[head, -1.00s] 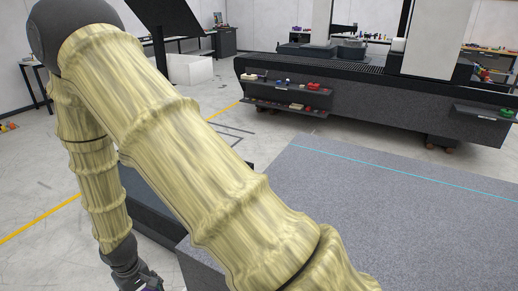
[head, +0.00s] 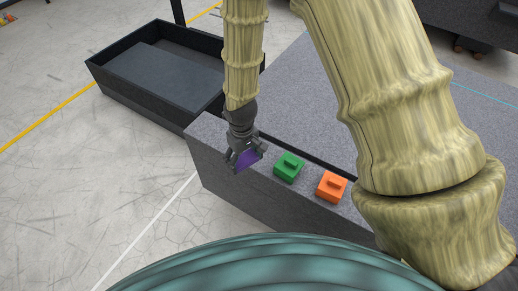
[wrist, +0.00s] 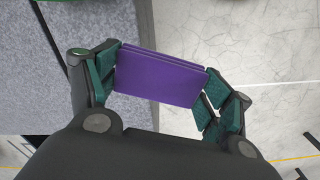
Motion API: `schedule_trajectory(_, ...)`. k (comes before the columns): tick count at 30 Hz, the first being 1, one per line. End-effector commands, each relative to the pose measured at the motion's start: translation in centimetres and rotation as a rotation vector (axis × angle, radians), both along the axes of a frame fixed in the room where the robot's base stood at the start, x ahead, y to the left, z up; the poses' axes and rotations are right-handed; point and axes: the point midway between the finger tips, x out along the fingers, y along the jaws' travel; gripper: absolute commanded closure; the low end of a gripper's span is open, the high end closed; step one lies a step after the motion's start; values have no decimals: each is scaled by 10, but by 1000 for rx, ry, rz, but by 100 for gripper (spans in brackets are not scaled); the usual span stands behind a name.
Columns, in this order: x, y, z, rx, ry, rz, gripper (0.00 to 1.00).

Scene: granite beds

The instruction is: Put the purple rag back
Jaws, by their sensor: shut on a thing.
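The purple rag (wrist: 158,76) looks like a flat, folded rectangular block in the wrist view. My gripper (head: 243,157) is shut on it, with one green-padded finger at each end of the rag. In the head view the purple rag (head: 247,160) shows between the fingers, partly hidden by them. The gripper is at the near left edge of the granite bed (head: 300,75). In the wrist view the rag appears over the pale floor just beside the bed's edge. I cannot tell its exact height.
A green block-like item (head: 288,167) and an orange one (head: 331,186) sit on the ledge to the right of my gripper. An open dark tray (head: 120,86) stands to the left, behind the gripper. Floor (head: 60,200) is clear at the left.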

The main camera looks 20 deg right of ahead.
Motion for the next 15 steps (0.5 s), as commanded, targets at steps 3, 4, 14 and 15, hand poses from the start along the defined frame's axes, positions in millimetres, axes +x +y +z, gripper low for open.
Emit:
schedule_trajectory(3, -17, 17, -11, -3, 1, 160, 51)
schedule_trajectory(4, -21, 20, -12, -2, 0, 197, 51)
schedule_trajectory(14, -28, 28, -16, -3, -1, 370, 51)
schedule_trajectory(15, -22, 25, -16, -2, -2, 370, 51)
